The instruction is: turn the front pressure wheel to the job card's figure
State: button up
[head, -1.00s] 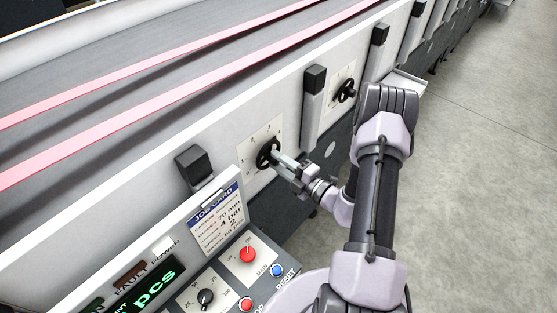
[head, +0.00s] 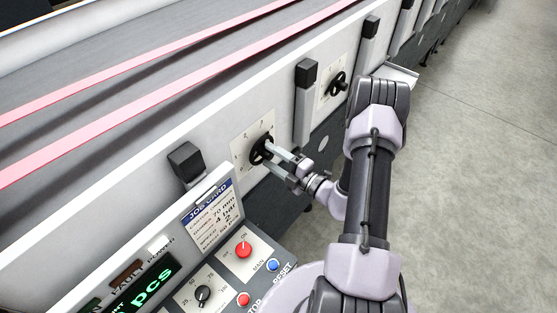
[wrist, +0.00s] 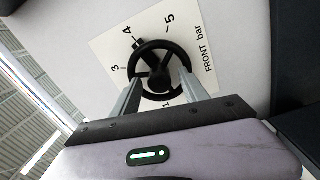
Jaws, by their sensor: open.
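The front pressure wheel (wrist: 155,68) is a black spoked handwheel on a white dial plate (wrist: 100,46) marked "FRONT bar". Its black pointer block stands at the mark by the 4 in the wrist view. In the head view the wheel (head: 260,150) is on the machine's side panel. My gripper (wrist: 158,80) is open, its two fingers spread on either side of the wheel's lower part; whether they touch the rim I cannot tell. It also shows in the head view (head: 270,159). The job card (head: 213,215) shows a "4 bar" line; its smaller print is blurred.
A second, similar wheel (head: 335,84) sits further along the panel. Black-capped posts (head: 305,100) stand beside the dials. The control panel (head: 215,283) with buttons and a knob lies below the card. Clear floor (head: 480,170) is at the right.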

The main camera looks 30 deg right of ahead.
jog(key=b+v, duration=0.1)
jog(key=v, duration=1.6)
jog(key=shift+s, duration=0.2)
